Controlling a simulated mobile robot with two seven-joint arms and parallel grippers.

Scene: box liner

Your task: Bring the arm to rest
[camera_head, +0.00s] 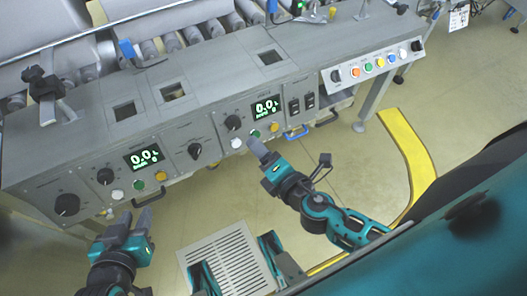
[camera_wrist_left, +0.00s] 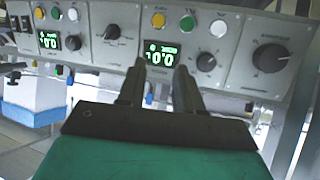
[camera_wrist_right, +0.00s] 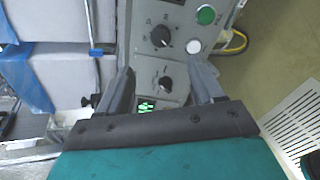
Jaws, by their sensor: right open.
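My left gripper (camera_head: 130,216) is at the lower left in the head view, in front of the grey control panel (camera_head: 215,137). In the left wrist view its two fingers (camera_wrist_left: 160,85) stand apart with nothing between them but the panel face behind. My right gripper (camera_head: 259,151) is in front of the panel's middle, close below a green button (camera_head: 254,134). In the right wrist view its fingers (camera_wrist_right: 163,85) are wide apart and empty, with a black knob (camera_wrist_right: 161,36) and a white button (camera_wrist_right: 193,46) beyond them. I cannot tell whether either gripper touches the panel.
A white floor grate (camera_head: 228,262) lies below, and a yellow floor strip (camera_head: 411,150) curves at the right. Open floor lies between.

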